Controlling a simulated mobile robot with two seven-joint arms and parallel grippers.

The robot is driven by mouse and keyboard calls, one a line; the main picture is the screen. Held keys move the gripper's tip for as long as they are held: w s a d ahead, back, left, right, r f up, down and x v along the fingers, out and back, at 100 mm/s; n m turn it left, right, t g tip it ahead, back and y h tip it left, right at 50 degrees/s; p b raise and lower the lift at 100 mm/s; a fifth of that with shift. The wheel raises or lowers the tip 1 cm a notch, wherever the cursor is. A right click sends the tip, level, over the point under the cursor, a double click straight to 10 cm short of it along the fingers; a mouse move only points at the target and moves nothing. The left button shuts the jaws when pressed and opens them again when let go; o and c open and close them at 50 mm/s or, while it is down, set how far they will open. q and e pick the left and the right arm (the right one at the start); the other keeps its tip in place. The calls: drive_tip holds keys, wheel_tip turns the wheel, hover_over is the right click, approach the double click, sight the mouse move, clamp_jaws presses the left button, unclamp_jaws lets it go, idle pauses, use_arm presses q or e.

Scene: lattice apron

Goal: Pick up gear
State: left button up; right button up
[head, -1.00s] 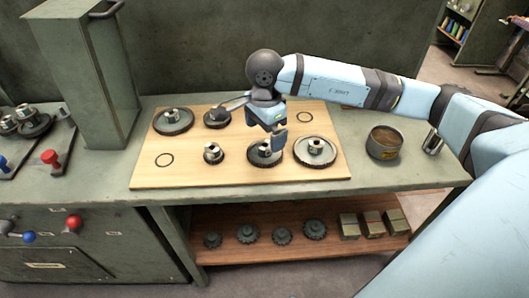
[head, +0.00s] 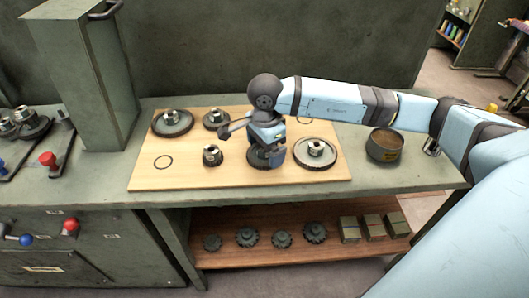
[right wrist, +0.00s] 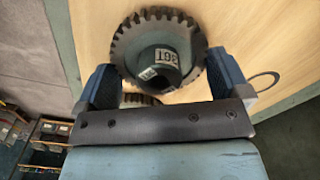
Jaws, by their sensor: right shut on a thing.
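Dark toothed gears with steel hubs stand on a light wooden board (head: 190,179). My right gripper (head: 272,153) is down over the middle gear (head: 255,158) of the front row and shut on it, hiding much of it. In the right wrist view this gear (right wrist: 140,42) sits between the two blue fingers, with a "36T" label on its hub. On the board are also a small gear (head: 212,156) to its left, a large gear (head: 310,160) to its right, and two gears (head: 172,124) (head: 217,120) behind. My left gripper is not in view.
A round tin (head: 384,148) stands right of the board. A tall green cabinet (head: 85,80) stands at the back left. Printed rings (head: 164,161) mark empty board spots. Several gears and boxes (head: 372,227) sit on the lower shelf. Red and blue knobs (head: 47,159) are at left.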

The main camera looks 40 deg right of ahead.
drive_tip(key=shift+r, duration=0.15)
wheel_tip(320, 180, up, 20)
drive_tip(key=p, duration=0.2)
drive_tip(key=shift+p, duration=0.3)
idle(0.5)
